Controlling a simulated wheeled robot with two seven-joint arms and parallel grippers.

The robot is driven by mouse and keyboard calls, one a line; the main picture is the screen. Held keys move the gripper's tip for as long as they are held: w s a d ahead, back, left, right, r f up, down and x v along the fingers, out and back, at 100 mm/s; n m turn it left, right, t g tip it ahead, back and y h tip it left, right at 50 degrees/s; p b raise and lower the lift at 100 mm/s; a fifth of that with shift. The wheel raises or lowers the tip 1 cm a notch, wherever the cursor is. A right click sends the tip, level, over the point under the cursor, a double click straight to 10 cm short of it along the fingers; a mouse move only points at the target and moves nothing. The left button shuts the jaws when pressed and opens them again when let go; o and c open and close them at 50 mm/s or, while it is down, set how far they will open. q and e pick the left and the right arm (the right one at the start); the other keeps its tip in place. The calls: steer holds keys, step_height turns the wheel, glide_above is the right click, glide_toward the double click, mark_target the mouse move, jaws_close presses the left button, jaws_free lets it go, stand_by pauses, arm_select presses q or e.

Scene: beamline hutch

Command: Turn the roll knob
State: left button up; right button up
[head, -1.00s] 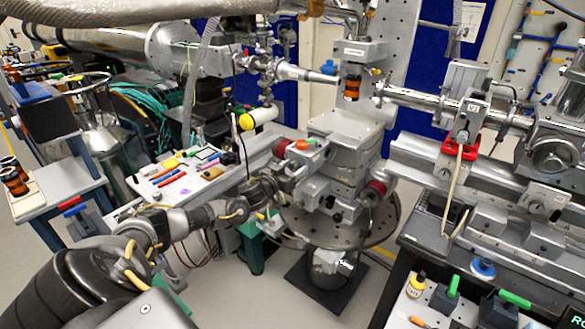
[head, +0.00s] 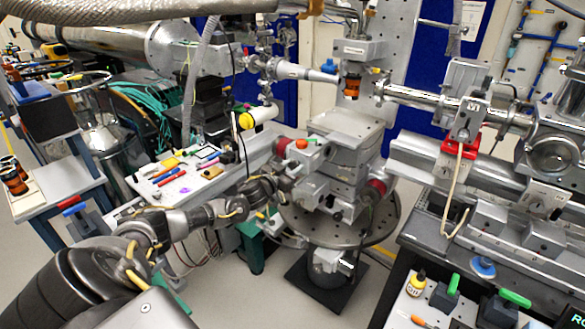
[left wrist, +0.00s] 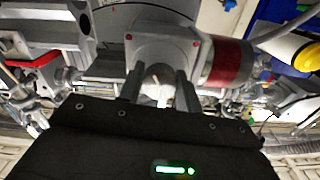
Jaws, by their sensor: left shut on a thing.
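The roll knob (left wrist: 158,82) shows in the left wrist view as a pale silver round knob on the grey stage housing (left wrist: 150,55). My left gripper (left wrist: 160,92) has one finger on each side of it and is shut on it. In the head view my left gripper (head: 284,183) reaches from the left to the near left side of the grey stage stack (head: 345,150). The knob is hidden there behind the gripper. My right gripper is not in view.
A red-banded cylinder (left wrist: 230,62) sits close beside the fingers in the left wrist view. An orange button (head: 302,143) tops the stage's left block. A round perforated plate (head: 345,228) lies below. A tool-strewn bench (head: 210,185) stands left, a rail assembly (head: 480,180) right.

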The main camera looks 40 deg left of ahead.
arm_select(q)
steer(key=m, duration=0.4)
steer(key=shift+b, duration=0.35)
steer(key=m+b, duration=0.1)
steer(key=m, duration=0.3)
steer(key=m+b, duration=0.1)
steer(key=m, duration=0.2)
steer(key=shift+m, duration=0.4)
steer(key=shift+m+b, duration=0.65)
steer(key=shift+m, duration=1.25)
steer(key=shift+r+m, duration=0.1)
steer(key=shift+m, duration=0.2)
steer(key=o, duration=1)
steer(key=shift+s, duration=0.1)
